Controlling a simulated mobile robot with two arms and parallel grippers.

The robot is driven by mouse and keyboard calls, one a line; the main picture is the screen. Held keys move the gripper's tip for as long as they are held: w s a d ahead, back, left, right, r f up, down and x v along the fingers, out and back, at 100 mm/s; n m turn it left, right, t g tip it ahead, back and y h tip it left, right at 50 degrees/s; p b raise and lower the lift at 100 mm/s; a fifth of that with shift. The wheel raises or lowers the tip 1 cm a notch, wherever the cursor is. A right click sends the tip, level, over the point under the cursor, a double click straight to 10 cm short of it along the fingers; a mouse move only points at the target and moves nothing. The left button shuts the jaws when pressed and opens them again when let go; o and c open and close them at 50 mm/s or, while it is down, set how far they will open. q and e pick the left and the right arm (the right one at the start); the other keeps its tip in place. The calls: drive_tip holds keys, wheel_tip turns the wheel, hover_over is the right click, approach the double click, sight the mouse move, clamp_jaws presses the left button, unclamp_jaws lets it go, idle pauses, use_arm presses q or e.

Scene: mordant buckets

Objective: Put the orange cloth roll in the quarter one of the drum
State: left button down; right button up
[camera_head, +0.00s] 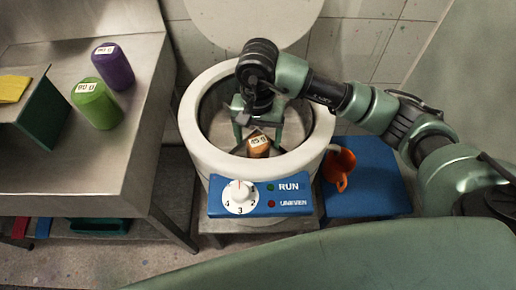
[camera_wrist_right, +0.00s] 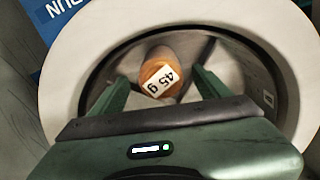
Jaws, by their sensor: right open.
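The orange cloth roll (camera_head: 258,147) stands inside the white round drum (camera_head: 196,150), at the near side of its opening. Its top has a white label reading 45 g, also visible in the right wrist view (camera_wrist_right: 161,75). My right gripper (camera_head: 257,133) reaches down into the drum from above. It is open, with one finger on each side of the roll; a gap shows beside the roll in the wrist view. Dark divider edges show in the drum, but I cannot tell which quarter the roll is in. My left gripper is out of view.
A blue panel (camera_head: 262,206) with a white dial and RUN lettering is on the drum's front. A green roll (camera_head: 96,104) and a purple roll (camera_head: 113,67) stand on the steel table (camera_head: 65,170) at left.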

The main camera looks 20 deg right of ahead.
drive_tip(key=shift+r, duration=2.2)
